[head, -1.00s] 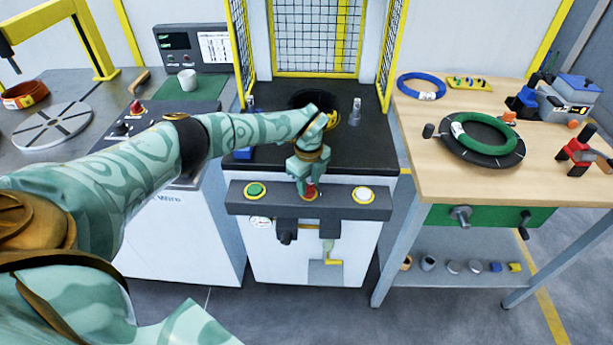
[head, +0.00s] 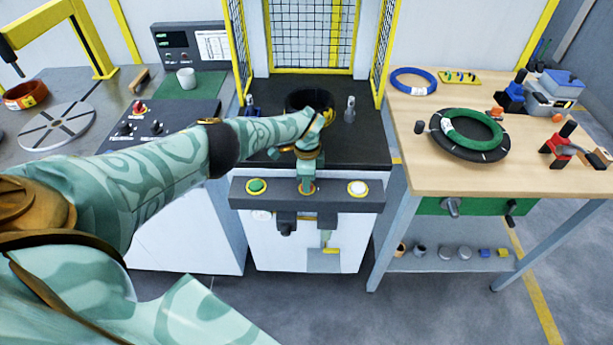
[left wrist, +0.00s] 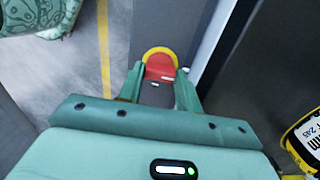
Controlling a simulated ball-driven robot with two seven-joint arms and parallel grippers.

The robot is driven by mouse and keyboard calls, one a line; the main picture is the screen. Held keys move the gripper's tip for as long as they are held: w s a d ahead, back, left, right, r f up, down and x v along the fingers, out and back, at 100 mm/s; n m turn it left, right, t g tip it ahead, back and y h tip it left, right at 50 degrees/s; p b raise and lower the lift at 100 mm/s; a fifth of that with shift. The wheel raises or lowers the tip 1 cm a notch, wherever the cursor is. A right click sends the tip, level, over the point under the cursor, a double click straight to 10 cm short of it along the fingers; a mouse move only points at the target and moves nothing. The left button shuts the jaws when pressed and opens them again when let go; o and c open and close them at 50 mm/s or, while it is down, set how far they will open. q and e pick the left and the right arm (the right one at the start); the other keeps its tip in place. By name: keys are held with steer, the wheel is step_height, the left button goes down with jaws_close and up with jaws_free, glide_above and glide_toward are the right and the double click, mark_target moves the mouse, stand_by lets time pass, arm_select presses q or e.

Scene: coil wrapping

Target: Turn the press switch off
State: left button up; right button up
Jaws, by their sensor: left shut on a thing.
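The press's grey control bar (head: 330,195) carries a green button (head: 256,186) on the left, a white button (head: 358,188) on the right and a red switch with a yellow ring in the middle. My left gripper (head: 307,184) reaches down to the middle switch and hides most of it in the head view. In the left wrist view, the red switch (left wrist: 160,68) sits between the two fingers, with its yellow ring (left wrist: 159,52) beyond. My left gripper is shut on the red switch. My right gripper is not in view.
The black press bed (head: 360,150) lies behind the bar, inside a yellow-framed mesh guard (head: 305,40). A wooden workbench (head: 450,182) with coils and tools stands at the right. A grey console (head: 165,120) stands at the left.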

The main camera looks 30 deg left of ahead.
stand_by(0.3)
arm_select(q)
steer(key=o, duration=1)
step_height(320, 180, up, 16)
steer(key=p, duration=0.7)
steer(key=shift+r, duration=0.2)
